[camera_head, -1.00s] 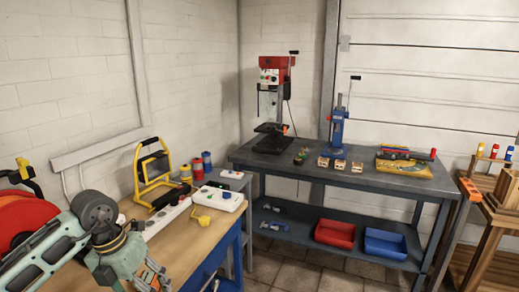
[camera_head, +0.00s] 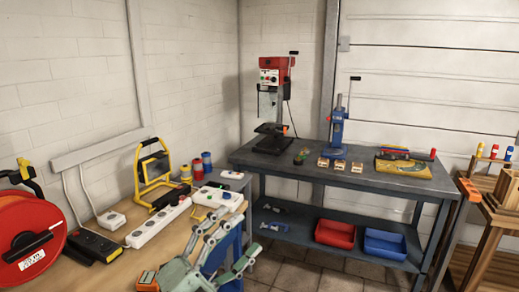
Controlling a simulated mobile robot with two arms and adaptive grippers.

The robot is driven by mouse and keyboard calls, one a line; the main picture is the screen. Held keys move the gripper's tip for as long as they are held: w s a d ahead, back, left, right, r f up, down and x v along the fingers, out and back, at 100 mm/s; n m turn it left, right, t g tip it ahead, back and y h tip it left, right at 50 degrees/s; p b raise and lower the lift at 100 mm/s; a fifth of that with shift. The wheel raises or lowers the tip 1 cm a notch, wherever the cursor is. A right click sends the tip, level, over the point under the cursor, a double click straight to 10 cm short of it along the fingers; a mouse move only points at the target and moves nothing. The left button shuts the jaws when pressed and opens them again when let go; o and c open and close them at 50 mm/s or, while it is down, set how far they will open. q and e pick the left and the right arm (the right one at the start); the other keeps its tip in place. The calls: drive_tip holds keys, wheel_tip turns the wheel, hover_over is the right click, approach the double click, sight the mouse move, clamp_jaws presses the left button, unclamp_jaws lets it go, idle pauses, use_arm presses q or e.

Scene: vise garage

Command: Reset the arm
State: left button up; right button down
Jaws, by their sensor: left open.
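My left gripper (camera_head: 243,237) is at the bottom of the head view, over the right front edge of the wooden bench (camera_head: 172,246). Its grey-green fingers are spread apart and I see nothing between them. Most of my left arm is below the picture. My right gripper is not in view.
On the bench are a red cable reel (camera_head: 30,232), a black device (camera_head: 93,245), white power strips (camera_head: 160,222) and a yellow work lamp (camera_head: 153,172). Floor shows between the benches.

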use_arm(q)
drive_tip(key=s+a+f+n+y, duration=0.2)
drive_tip(key=a+f+n+y, duration=1.45)
drive_tip(key=f+n, duration=0.2)
drive_tip(key=s+f+n+g, duration=0.2)
drive_tip(key=s+f+g, duration=0.4)
drive_tip(key=s+f, duration=0.45)
drive_tip(key=s+f+n+g, duration=0.2)
drive_tip(key=s+f+g, duration=0.45)
drive_tip(key=s, duration=0.75)
wheel_tip(320, 180, down, 27)
drive_tip(key=s, duration=0.2)
drive_tip(key=s+a+f+g, duration=0.2)
drive_tip(key=s+a+f, duration=0.1)
drive_tip(key=s+f, duration=1.2)
drive_tip(key=shift+s+f, duration=0.3)
drive_tip(key=shift+s, duration=0.35)
